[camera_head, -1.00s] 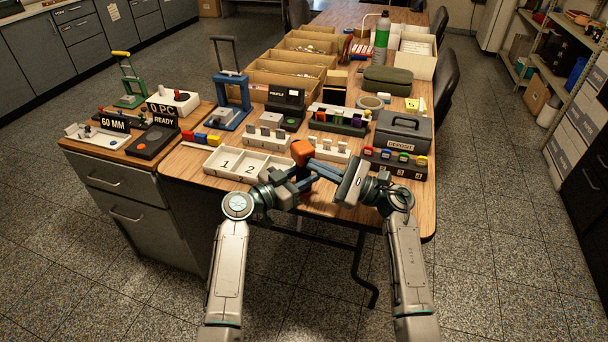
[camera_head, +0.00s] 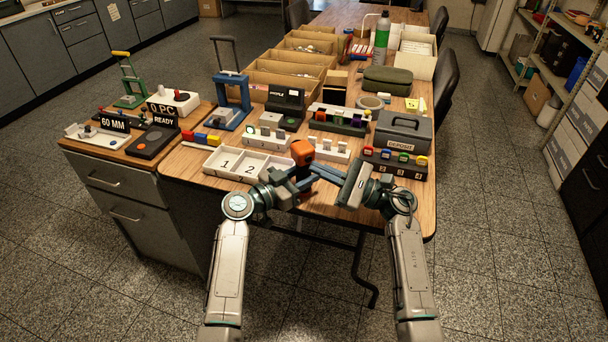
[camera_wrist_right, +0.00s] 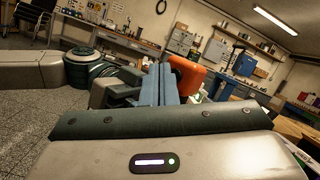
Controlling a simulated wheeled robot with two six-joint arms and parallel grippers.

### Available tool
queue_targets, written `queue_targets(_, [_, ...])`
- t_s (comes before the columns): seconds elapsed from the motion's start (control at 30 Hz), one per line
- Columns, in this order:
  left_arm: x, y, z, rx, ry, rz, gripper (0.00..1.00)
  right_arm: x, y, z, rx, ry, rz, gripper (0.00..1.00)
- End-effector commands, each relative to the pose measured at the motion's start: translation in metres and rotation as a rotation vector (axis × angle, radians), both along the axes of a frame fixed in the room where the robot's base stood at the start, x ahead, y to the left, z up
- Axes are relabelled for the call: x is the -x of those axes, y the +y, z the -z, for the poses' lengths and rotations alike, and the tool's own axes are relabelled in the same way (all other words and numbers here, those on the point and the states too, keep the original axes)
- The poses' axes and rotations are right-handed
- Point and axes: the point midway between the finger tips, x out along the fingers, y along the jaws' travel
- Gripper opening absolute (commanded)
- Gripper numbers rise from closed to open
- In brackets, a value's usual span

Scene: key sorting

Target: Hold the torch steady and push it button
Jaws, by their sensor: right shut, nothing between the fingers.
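The torch (camera_head: 301,152) is a short orange block above the front of the table, with a dark patch on its face. My left gripper (camera_head: 300,177) is just below it and appears to hold it; the grip is partly hidden. My right gripper (camera_head: 318,168) is shut and empty, its blue fingers reaching left, close to the torch's lower side. In the right wrist view, the torch (camera_wrist_right: 187,76) stands just behind and to the right of the blue fingertips (camera_wrist_right: 165,70). I cannot tell whether the fingertips touch it, and the button is not clear.
A white numbered tray (camera_head: 242,179) lies behind my left gripper. White key racks (camera_head: 268,138) stand behind the torch. A block with coloured tags (camera_head: 397,173) and a grey deposit box (camera_head: 403,148) are to the right. The front table edge lies under my arms.

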Motion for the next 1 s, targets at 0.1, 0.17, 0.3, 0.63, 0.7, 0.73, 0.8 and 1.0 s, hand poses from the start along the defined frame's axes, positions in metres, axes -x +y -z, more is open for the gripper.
queue_targets(0.1, [0.0, 0.0, 0.0, 0.0, 0.0, 0.0, 0.09, 0.004, -0.002, 0.0, 0.0, -0.001, 0.0, 0.0])
queue_targets(0.17, [0.0, 0.0, 0.0, 0.0, 0.0, 0.0, 0.09, 0.008, -0.005, 0.0, 0.001, -0.001, 0.001, 0.0])
queue_targets(0.3, [0.0, 0.0, 0.0, 0.0, 0.0, 0.0, 0.09, 0.021, -0.012, 0.001, 0.001, 0.0, 0.0, 0.0])
queue_targets(0.63, [0.0, 0.0, 0.0, 0.0, 0.0, 0.0, 0.09, 0.048, -0.027, 0.001, 0.001, 0.0, 0.0, 0.0])
queue_targets(0.7, [0.0, 0.0, 0.0, 0.0, 0.0, 0.0, 0.09, 0.051, -0.029, 0.0, 0.0, 0.001, 0.0, 0.0])
queue_targets(0.73, [0.0, 0.0, 0.0, 0.0, 0.0, 0.0, 0.09, 0.052, -0.029, 0.0, 0.0, 0.0, 0.0, 0.0])
queue_targets(0.8, [0.0, 0.0, 0.0, 0.0, 0.0, 0.0, 0.09, 0.053, -0.029, 0.0, -0.001, 0.0, 0.0, 0.0])
queue_targets(1.0, [0.0, 0.0, 0.0, 0.0, 0.0, 0.0, 0.41, 0.053, -0.029, 0.0, 0.0, 0.0, 0.0, 0.0])
